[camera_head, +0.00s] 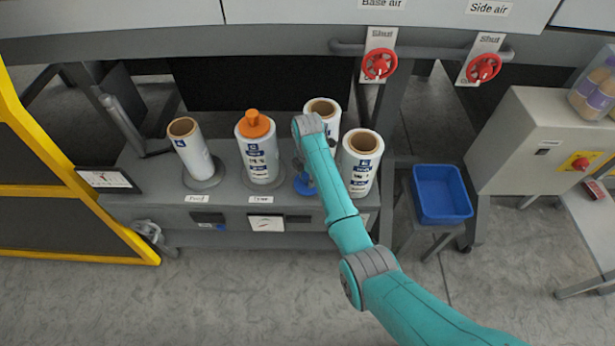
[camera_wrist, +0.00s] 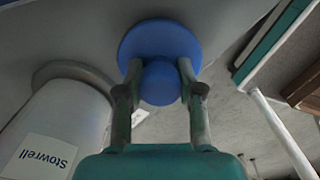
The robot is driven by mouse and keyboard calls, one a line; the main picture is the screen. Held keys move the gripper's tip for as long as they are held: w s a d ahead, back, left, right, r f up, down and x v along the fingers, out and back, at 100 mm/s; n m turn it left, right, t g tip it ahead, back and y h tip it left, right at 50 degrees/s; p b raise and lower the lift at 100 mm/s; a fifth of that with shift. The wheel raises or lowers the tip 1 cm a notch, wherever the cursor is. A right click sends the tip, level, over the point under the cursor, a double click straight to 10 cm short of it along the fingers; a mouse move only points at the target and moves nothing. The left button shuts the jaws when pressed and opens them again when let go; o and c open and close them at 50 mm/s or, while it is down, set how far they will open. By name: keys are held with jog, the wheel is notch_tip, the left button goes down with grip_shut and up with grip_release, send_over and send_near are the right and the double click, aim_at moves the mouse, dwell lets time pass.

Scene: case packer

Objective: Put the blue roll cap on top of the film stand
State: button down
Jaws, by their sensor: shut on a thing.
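The blue roll cap (camera_head: 304,185), a disc with a round knob, is held by my gripper (camera_head: 302,168). In the wrist view my gripper (camera_wrist: 160,84) has a finger on each side of the knob of the blue roll cap (camera_wrist: 158,38). The cap is beside the orange-capped roll, apart from it. The grey bench (camera_head: 135,160) carries white film rolls. The left roll (camera_head: 194,150) has an open brown core and leans on a round base. I cannot tell which part is called the film stand. My arm partly hides the gripper.
The roll (camera_head: 259,158) with an orange cap (camera_head: 255,124) stands left of my gripper. Two open rolls (camera_head: 361,165) (camera_head: 324,112) stand right and behind. A blue bin (camera_head: 441,194) is at the right. A yellow frame (camera_head: 60,160) is at the left. A white roll (camera_wrist: 60,130) is close in the wrist view.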

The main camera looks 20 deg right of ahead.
jog(key=c, duration=0.7)
grip_release()
notch_tip(320, 180, up, 12)
jog(key=shift+r, duration=0.1)
jog(key=shift+s, duration=0.15)
